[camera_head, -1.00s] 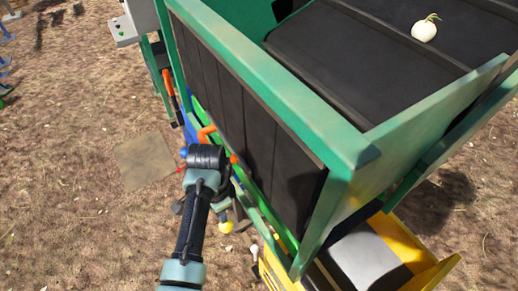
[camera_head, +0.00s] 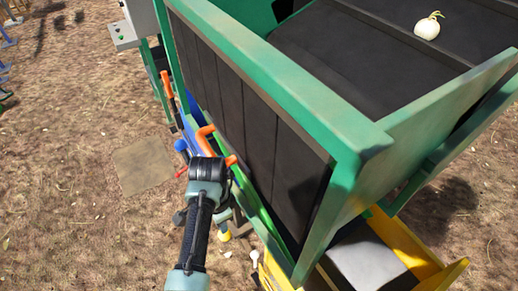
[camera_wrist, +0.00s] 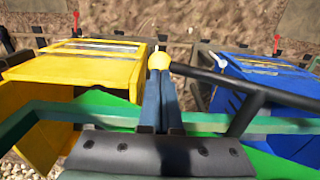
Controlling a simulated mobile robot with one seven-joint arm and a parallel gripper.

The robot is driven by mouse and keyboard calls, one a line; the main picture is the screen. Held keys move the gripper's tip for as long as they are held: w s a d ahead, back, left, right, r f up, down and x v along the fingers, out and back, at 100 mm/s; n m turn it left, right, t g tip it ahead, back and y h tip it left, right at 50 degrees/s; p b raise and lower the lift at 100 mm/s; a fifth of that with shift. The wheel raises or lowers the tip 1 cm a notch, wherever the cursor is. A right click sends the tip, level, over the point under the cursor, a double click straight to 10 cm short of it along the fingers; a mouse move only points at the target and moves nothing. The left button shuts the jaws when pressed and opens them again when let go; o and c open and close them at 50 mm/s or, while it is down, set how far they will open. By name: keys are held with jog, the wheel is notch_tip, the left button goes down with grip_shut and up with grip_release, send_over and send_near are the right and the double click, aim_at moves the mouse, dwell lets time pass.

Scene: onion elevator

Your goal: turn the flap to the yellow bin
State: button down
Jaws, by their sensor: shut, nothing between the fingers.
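In the wrist view my gripper (camera_wrist: 161,100) is shut, its two blue-grey fingers together and empty. The yellow knob (camera_wrist: 158,61) shows just beyond the fingertips; whether they touch it I cannot tell. A dark rod (camera_wrist: 215,80) runs from near the knob to the right. The yellow bin (camera_wrist: 75,75) is on the left and the blue bin (camera_wrist: 265,80) on the right. The fingertips and the flap itself are not clearly seen there.
The green-framed machine (camera_head: 300,105) fills the right of the head view, close to my arm. A white onion (camera_head: 427,27) lies on its dark belt. Orange handles (camera_head: 205,135) stick out on its near side. Bare ground lies to the left.

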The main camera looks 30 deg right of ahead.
jog(key=shift+r, duration=0.1)
jog(key=a+r+p, duration=0.4)
jog(key=a+p, duration=0.1)
jog(key=p, duration=0.1)
jog(key=shift+r, duration=0.4)
